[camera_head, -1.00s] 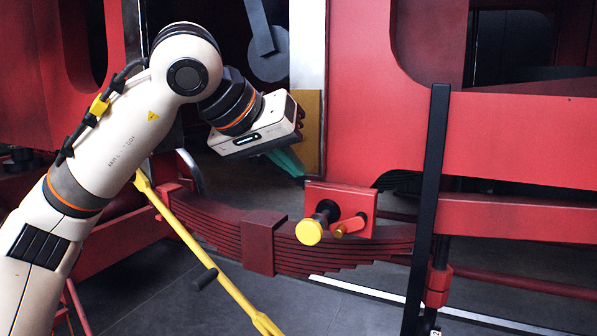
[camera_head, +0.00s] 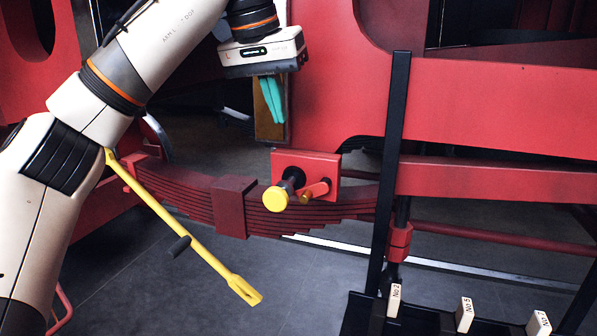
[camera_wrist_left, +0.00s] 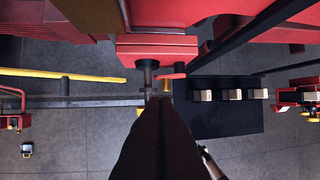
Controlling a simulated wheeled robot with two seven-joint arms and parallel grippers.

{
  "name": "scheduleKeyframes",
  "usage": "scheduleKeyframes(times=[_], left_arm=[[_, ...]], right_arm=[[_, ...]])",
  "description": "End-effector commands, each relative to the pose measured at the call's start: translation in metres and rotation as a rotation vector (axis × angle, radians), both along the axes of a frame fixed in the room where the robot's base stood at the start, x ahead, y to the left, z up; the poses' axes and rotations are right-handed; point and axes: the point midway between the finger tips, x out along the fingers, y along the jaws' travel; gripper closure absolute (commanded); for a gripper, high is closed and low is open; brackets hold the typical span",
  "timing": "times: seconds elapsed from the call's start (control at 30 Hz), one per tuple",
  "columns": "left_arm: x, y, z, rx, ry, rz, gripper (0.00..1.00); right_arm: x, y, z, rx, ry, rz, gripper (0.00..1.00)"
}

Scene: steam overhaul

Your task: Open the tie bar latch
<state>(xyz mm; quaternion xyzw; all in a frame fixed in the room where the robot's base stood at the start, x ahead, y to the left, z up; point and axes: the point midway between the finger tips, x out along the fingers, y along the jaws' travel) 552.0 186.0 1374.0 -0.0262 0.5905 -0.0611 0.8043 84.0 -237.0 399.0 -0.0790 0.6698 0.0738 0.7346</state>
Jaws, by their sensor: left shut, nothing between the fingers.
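The latch appears to be the red plate (camera_head: 330,165) above the leaf spring. It carries a dark pin with a yellow round knob (camera_head: 276,199) and a short red lever (camera_head: 318,188) with a brass-coloured tip. In the left wrist view the red lever (camera_wrist_left: 170,76) lies beside the dark pin (camera_wrist_left: 147,70). In the left wrist view the dark fingers (camera_wrist_left: 165,100) cover the lower middle and overlap the lever area. My right gripper is out of view.
A yellow bar (camera_head: 195,250) with a forked end slants across the lower left. A black upright post (camera_head: 390,160) stands right of the plate. A black rack (camera_head: 362,315) with cream numbered blocks (camera_head: 465,314) is at the lower right. The dark leaf spring (camera_head: 280,222) runs below the plate.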

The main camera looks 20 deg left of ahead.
Motion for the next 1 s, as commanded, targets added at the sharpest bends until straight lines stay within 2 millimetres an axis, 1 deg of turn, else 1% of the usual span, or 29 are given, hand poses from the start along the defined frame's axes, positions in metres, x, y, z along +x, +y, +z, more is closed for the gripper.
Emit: scheduleKeyframes(times=[0.37,0.47,0.57,0.67,0.9,1.0], left_arm=[[0.0,-0.001,0.0,0.005,0.012,-0.005,1.0],[0.002,-0.001,-0.004,0.006,0.012,-0.005,1.0],[0.005,-0.002,-0.014,0.006,0.013,-0.004,1.0],[0.01,-0.004,-0.031,0.006,0.014,-0.004,1.0],[0.024,-0.01,-0.08,0.007,0.015,-0.004,1.0],[0.029,-0.013,-0.098,0.005,0.014,-0.006,1.0]], right_arm=[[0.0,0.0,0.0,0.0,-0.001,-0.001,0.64],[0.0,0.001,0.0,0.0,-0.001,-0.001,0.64],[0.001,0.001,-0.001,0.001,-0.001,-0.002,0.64],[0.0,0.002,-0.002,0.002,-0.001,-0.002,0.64],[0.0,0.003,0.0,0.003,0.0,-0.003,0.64],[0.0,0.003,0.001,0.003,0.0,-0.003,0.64]])
